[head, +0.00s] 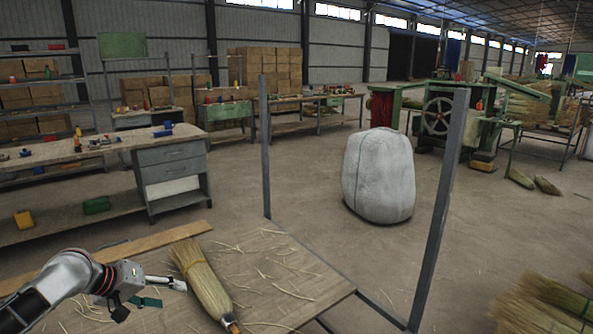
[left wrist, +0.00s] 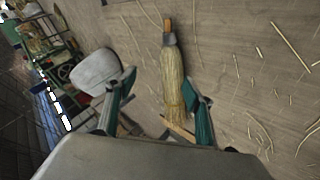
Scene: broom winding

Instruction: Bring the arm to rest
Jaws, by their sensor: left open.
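My left gripper (head: 167,292) comes in from the left over the wooden table (head: 300,275) in the head view. Its two fingers are apart and nothing is held between them. A straw broom head (head: 205,282) lies on the table just right of the fingers, its bound end with an orange tip toward the front edge. In the left wrist view the broom (left wrist: 173,80) shows beyond and between the open fingers (left wrist: 160,92); I cannot tell whether they touch it. My right gripper is not in view.
Loose straws lie across the table. A wooden board (head: 150,241) lies along its far edge. Metal posts (head: 440,205) rise at the table's corners. A white sack (head: 379,176) stands on the floor beyond. A workbench (head: 100,150) with tools is at the left.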

